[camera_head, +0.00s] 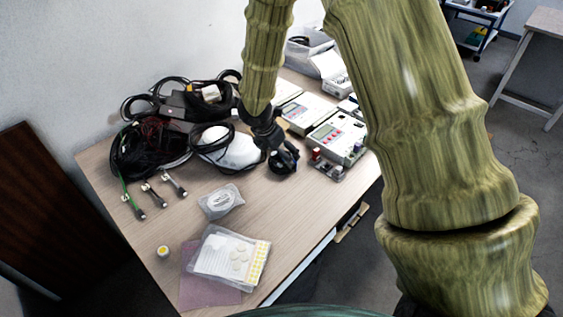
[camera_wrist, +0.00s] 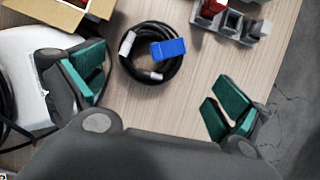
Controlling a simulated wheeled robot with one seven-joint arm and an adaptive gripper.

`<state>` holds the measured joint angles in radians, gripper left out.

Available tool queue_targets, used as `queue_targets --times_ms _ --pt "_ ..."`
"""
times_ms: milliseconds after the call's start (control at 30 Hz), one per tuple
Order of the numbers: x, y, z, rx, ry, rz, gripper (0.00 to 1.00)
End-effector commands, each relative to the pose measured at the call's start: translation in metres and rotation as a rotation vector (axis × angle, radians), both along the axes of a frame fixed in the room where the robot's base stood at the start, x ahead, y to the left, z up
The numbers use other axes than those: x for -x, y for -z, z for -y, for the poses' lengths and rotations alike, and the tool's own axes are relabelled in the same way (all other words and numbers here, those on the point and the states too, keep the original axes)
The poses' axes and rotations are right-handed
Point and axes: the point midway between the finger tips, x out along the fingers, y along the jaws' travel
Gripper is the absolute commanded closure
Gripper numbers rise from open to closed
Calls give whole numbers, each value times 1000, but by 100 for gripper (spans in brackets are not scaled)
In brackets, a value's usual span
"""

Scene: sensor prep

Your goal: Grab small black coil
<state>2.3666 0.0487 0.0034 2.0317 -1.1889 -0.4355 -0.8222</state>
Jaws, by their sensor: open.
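The small black coil (camera_wrist: 126,66) lies on the wooden table in the wrist view. It is a round loop of black cable with a white plug and a blue tag on it. My gripper (camera_wrist: 160,95) is open, its green-padded fingers wide apart to the left and right of the coil and nearer the camera. Nothing is between the fingers' pads. In the head view my gripper (camera_head: 277,151) hangs over the table by the coil (camera_head: 286,161), and its fingers partly hide the coil.
A white device (camera_head: 238,150) with black cable is just left of my gripper. Measuring boxes (camera_head: 338,137) and a small terminal part (camera_wrist: 235,20) stand to the right. Cable bundles (camera_head: 150,150) fill the table's left.

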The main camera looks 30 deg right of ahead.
Motion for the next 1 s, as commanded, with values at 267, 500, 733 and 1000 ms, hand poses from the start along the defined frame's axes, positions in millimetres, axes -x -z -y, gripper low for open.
queue_targets --times_ms 267,500,733,1000 --pt "-12 21 6 -1 2 -11 0" --pt "-18 42 17 -2 5 -12 0" --pt "-22 62 23 -2 3 -12 0" --pt "-22 65 25 -1 2 -11 0"
